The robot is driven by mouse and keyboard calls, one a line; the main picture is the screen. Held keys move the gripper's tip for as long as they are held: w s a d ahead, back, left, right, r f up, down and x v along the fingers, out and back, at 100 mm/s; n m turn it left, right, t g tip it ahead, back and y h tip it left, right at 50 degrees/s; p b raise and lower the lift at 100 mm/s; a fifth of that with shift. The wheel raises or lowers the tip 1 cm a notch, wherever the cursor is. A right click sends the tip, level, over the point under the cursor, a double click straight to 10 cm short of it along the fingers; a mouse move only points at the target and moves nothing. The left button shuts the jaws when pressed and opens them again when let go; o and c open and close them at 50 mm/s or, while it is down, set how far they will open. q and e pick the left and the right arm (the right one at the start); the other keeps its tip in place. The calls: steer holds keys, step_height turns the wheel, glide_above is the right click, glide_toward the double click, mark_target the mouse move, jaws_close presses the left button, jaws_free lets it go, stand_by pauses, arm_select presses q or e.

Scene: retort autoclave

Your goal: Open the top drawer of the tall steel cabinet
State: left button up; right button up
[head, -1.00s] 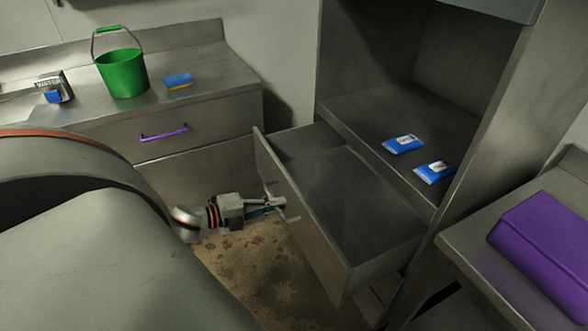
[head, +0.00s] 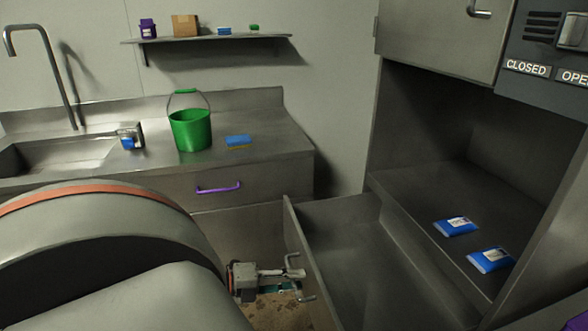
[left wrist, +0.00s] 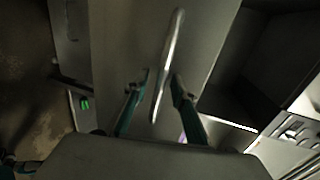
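The tall steel cabinet (head: 378,125) stands on the right with an open bay. A wide steel drawer (head: 345,207) below the bay is pulled well out, and its inside looks empty. Its front panel (head: 300,250) faces left and carries a grey bar handle (head: 303,297). My left gripper (head: 293,279) is at this handle. In the left wrist view the bar handle (left wrist: 167,65) runs between the two fingers of my left gripper (left wrist: 157,88), which stand apart with gaps beside the bar. My right gripper is not in view.
Two blue packets (head: 456,227) lie on the bay floor. At left is a counter with a green bucket (head: 190,130), a blue sponge (head: 238,140), a sink (head: 62,153) and a drawer with a purple handle (head: 218,188). A wall shelf (head: 205,39) holds small items.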

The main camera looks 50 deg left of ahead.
arm_select(q)
steer(key=shift+s, duration=0.1)
steer(key=v, duration=1.2)
steer(key=shift+a+f, duration=0.1)
stand_by(0.5)
